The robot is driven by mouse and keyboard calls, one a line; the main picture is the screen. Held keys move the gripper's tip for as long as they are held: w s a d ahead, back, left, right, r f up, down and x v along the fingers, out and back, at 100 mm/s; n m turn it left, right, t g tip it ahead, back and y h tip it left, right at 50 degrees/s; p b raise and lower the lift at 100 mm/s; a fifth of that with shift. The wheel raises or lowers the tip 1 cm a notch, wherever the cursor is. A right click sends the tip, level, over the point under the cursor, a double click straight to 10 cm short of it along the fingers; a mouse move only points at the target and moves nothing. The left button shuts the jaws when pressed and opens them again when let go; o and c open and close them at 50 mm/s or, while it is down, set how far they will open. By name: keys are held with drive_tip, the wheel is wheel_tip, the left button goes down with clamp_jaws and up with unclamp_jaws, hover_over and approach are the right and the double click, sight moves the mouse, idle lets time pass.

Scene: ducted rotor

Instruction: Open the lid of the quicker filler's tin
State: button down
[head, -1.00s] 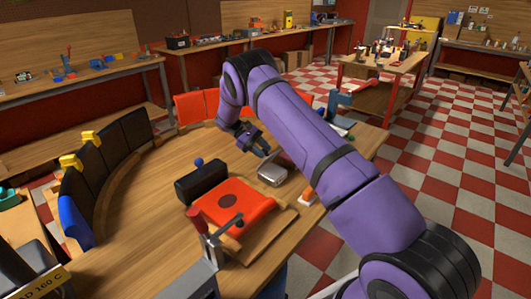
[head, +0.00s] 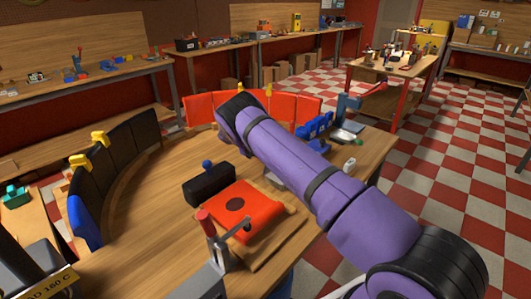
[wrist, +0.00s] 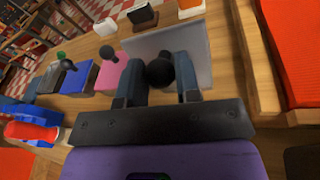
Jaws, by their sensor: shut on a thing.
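In the wrist view, my gripper (wrist: 158,88) is shut on a round black knob (wrist: 159,70), with one finger on each side of it. A flat grey metallic surface (wrist: 197,52), apparently the tin's top, lies beneath and behind the knob. Whether the lid is raised or closed cannot be told. In the head view, a small part of a grey tin (head: 274,180) shows beside the orange pad; my purple arm hides the rest, and my gripper is hidden there too.
In the wrist view, a pink block (wrist: 112,73) and a blue block (wrist: 76,78) stand left of the grey surface. In the head view, an orange pad (head: 262,212) lies on the wooden table, with a black block (head: 208,186) behind it. Blue pieces (head: 316,125) stand at the back.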

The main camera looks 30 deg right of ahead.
drive_tip(key=c, duration=0.8)
unclamp_jaws()
drive_tip(key=shift+r, duration=0.1)
drive_tip(key=shift+r, duration=0.3)
wheel_tip(320, 180, up, 3)
drive_tip(key=shift+a+f, duration=0.1)
drive_tip(key=s, duration=0.5)
drive_tip(key=s+a+r, duration=0.1)
drive_tip(key=s, duration=0.4)
drive_tip(key=s+a, duration=0.1)
drive_tip(key=s, duration=0.5)
drive_tip(key=shift+a+r, duration=0.15)
drive_tip(key=shift+a, duration=0.05)
drive_tip(key=shift+w, duration=0.1)
